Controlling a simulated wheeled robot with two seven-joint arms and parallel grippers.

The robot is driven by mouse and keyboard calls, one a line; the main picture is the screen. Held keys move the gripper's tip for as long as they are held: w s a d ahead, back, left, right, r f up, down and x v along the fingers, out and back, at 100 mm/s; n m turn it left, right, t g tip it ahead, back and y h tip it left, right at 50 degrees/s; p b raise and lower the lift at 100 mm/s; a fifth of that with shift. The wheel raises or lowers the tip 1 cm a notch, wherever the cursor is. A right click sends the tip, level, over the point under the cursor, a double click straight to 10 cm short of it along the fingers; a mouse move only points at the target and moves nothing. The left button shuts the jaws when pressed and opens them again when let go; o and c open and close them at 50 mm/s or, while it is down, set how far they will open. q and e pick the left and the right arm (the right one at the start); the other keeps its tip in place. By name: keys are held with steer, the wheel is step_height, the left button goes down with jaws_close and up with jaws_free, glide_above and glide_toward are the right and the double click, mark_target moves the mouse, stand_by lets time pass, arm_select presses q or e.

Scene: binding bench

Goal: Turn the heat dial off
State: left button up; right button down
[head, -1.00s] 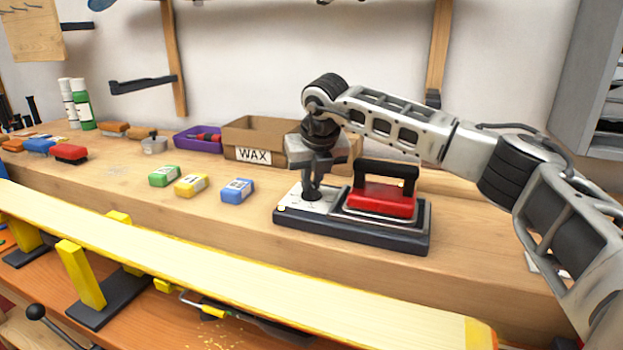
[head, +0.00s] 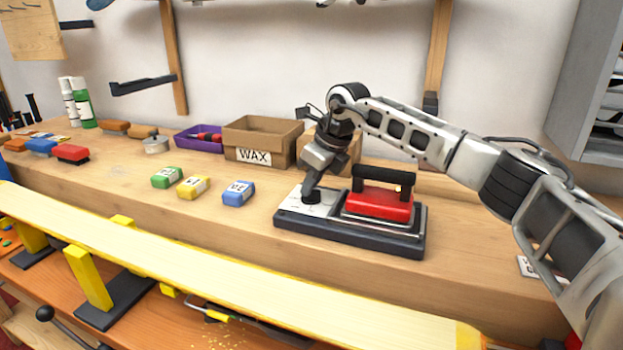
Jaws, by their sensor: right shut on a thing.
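The red waxing iron (head: 378,204) with a black handle rests on a dark base (head: 350,238) on the bench. A pale panel at the base's left end carries the small dark heat dial (head: 312,197). My right gripper (head: 312,189) is shut on the dial, reaching down to it with the wrist leaning over to the right. The fingers partly cover the dial, and its pointer and the panel marks are too small to read. A small orange light shows on the iron near the handle's right end. My left gripper is not in view.
A cardboard WAX box (head: 262,140) and a purple tray (head: 199,140) stand behind. Green (head: 167,177), yellow (head: 193,187) and blue (head: 239,193) wax blocks lie left of the iron. A long ski (head: 200,260) lies across the front.

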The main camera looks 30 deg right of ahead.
steer(key=shift+r, duration=0.1)
stand_by(0.4)
steer(key=c, duration=1.5)
jaws_free()
steer(key=v, duration=1.6)
steer(key=shift+w+b, duration=0.1)
steer(key=shift+b, duration=0.25)
